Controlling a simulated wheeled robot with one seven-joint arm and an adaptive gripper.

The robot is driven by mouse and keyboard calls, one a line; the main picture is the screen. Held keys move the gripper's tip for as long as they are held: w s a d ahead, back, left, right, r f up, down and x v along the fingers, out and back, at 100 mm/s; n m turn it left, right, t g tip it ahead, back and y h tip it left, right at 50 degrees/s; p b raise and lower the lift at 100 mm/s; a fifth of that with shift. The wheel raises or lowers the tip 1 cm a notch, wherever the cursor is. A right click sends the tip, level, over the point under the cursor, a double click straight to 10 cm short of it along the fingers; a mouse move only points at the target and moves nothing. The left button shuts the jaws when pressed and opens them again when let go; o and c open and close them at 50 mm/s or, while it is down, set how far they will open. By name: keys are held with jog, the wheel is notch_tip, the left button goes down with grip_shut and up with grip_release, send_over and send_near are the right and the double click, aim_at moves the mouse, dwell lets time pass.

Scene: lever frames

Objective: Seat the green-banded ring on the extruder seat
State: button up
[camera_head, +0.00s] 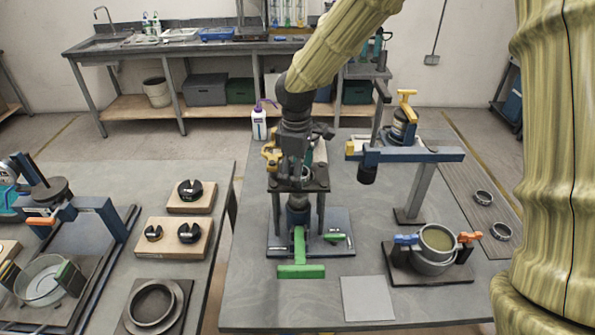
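My gripper (297,150) points down over a dark press-like frame (320,207) in the middle of the right-hand table. The frame has posts, a blue-grey base and a green T-shaped lever (300,262) at its front. My gripper and wrist hide much of the frame's top, and the fingers blend with its dark parts, so I cannot tell whether they are open or what they touch. No green band on a ring can be made out. Two small dark rings (484,198) (501,231) lie at the table's right. Which part is the extruder seat is not clear.
A blue-beamed stand (422,154) rises behind right. A grey holder (425,268) with blue and orange handles stands front right. A bare grey plate (367,298) lies in front. The left table carries wooden blocks (174,238) and a large ring (152,303). A gap separates the tables.

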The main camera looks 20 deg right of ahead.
jog(key=shift+w+r, duration=0.1)
jog(key=shift+r, duration=0.15)
jog(key=shift+r, duration=0.3)
notch_tip(320, 180, up, 11)
dwell(0.5)
jog(key=shift+r, duration=0.1)
